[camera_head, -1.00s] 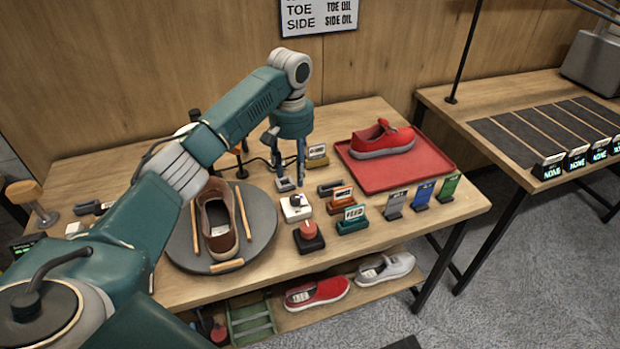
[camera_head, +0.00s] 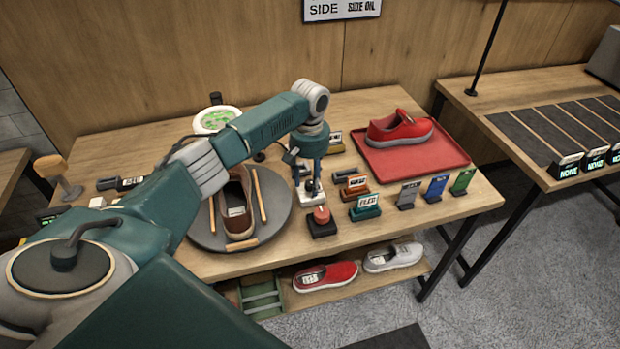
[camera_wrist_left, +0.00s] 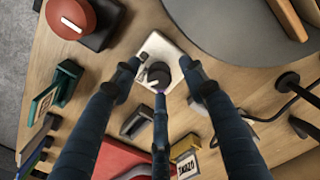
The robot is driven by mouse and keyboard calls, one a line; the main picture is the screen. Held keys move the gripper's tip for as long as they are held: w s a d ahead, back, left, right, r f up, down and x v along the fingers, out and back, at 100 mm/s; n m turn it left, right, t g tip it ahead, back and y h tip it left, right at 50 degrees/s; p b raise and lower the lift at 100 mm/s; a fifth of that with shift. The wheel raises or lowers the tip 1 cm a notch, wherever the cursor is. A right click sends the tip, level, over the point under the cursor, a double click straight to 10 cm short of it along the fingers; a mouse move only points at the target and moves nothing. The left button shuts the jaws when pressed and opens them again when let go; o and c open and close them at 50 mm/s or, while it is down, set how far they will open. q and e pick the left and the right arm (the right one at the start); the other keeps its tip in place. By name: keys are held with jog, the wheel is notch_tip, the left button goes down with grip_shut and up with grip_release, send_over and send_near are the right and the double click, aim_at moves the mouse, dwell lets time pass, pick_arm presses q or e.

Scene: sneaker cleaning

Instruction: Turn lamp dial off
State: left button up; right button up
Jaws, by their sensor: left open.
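The lamp dial is a black knob (camera_wrist_left: 159,74) on a white base (camera_wrist_left: 170,47); the white base also shows in the head view (camera_head: 310,197). My left gripper (camera_head: 309,188) points down over the dial, with its fingers open. In the left wrist view the gripper's (camera_wrist_left: 158,78) three fingertips spread around the knob; I cannot tell whether any touches it. The lamp (camera_head: 215,120) has a round white head with a green face and stands at the back of the table, partly behind my left arm. My right gripper is not in view.
A red knob on a black base (camera_head: 321,216) sits just in front of the dial. A brown shoe (camera_head: 236,212) is on the round grey turntable (camera_head: 275,222) to the left. A red shoe (camera_head: 398,128) lies on a red tray (camera_head: 440,160). Several card holders stand right of the dial.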

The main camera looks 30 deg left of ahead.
pick_arm(q)
jog(key=c, duration=0.4)
grip_shut()
jog(key=shift+r, duration=0.1)
jog(key=shift+m+p, duration=1.05)
jog(key=shift+m, duration=0.35)
jog(key=m+p, duration=0.1)
jog(key=m, duration=0.3)
jog(key=shift+w+m+p, duration=0.1)
jog(key=shift+m+p, duration=0.5)
jog(key=shift+m, duration=1.9)
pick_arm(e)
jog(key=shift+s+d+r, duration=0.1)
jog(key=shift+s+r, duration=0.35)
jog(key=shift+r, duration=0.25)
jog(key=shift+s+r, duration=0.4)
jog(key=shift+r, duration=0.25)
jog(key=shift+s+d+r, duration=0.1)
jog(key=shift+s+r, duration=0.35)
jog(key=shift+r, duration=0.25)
pick_arm(q)
jog(key=shift+w, duration=0.1)
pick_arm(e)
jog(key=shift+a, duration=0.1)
